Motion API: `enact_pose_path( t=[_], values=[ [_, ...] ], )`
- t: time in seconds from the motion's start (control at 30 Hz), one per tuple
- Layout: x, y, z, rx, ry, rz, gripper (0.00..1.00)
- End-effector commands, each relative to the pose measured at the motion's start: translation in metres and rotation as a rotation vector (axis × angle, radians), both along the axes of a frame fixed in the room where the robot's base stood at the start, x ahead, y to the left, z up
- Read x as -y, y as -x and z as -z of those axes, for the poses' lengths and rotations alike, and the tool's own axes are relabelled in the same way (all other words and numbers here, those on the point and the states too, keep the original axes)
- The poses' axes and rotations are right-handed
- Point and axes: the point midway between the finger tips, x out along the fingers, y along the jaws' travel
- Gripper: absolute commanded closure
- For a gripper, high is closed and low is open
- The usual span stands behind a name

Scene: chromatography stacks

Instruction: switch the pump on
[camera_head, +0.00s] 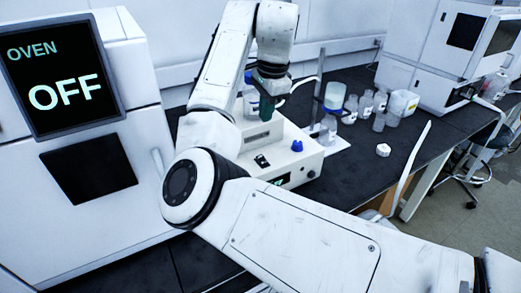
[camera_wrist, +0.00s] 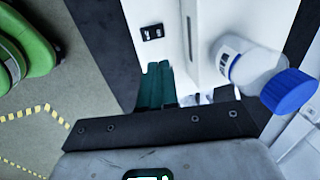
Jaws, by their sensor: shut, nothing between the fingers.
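The pump (camera_head: 308,160) is a white box on the dark bench, with a black rocker switch (camera_head: 262,160) and a blue knob (camera_head: 297,146) on its front part. A small display at its lower front is partly hidden by my arm. My gripper (camera_head: 266,108) points down over the pump, behind the switch in the head view, its teal fingers shut and empty. In the wrist view the fingertips (camera_wrist: 158,68) lie over the white pump top (camera_wrist: 170,48), with the black switch (camera_wrist: 152,32) beyond them, apart. I cannot tell whether the fingers touch the pump, or the switch's position.
A bottle with a blue cap (camera_wrist: 288,92) stands close beside my gripper. Several bottles and jars (camera_head: 350,108) stand to the right on the bench. The oven (camera_head: 120,190), its screen reading OFF, is at the left.

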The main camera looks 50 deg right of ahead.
Motion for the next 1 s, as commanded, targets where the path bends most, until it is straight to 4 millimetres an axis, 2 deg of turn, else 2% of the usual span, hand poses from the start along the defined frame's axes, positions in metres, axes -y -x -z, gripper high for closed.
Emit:
enact_pose_path(
  t=[0.17,0.27,0.7,1.0],
  values=[
    [0.0,-0.001,0.005,-0.001,0.0,-0.002,1.0],
    [0.0,-0.003,0.015,-0.002,0.0,-0.002,1.0],
    [0.005,-0.017,0.096,-0.004,-0.002,-0.003,1.0],
    [0.007,-0.024,0.133,-0.001,-0.001,-0.003,1.0]
  ],
)
